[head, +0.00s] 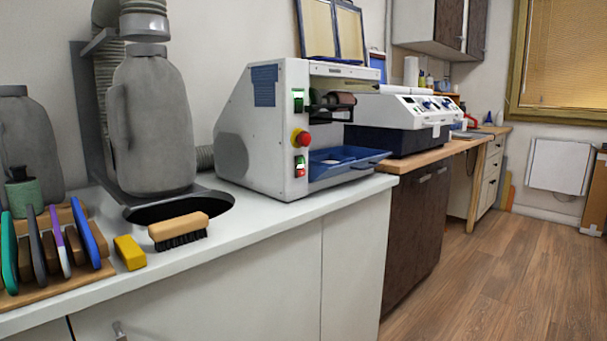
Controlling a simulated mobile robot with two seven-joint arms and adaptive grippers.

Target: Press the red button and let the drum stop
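The white machine (270,130) stands on the pale counter. Its front panel carries a large red button (300,138) on a yellow collar. Below it is a smaller switch with a green part (300,160) and a red part (300,172), and above is a green switch (298,100). The drum (338,100) sits in the opening to the right of the panel, partly hidden by the housing; whether it turns cannot be told. A blue tray (345,161) lies below the drum. Neither of my grippers is in view.
A wooden brush (178,230) and a yellow block (129,252) lie near the counter's front edge, beside a rack (68,282) of coloured tools. A round hole (200,207) opens under a grey bag (150,125). The wooden floor at right is clear.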

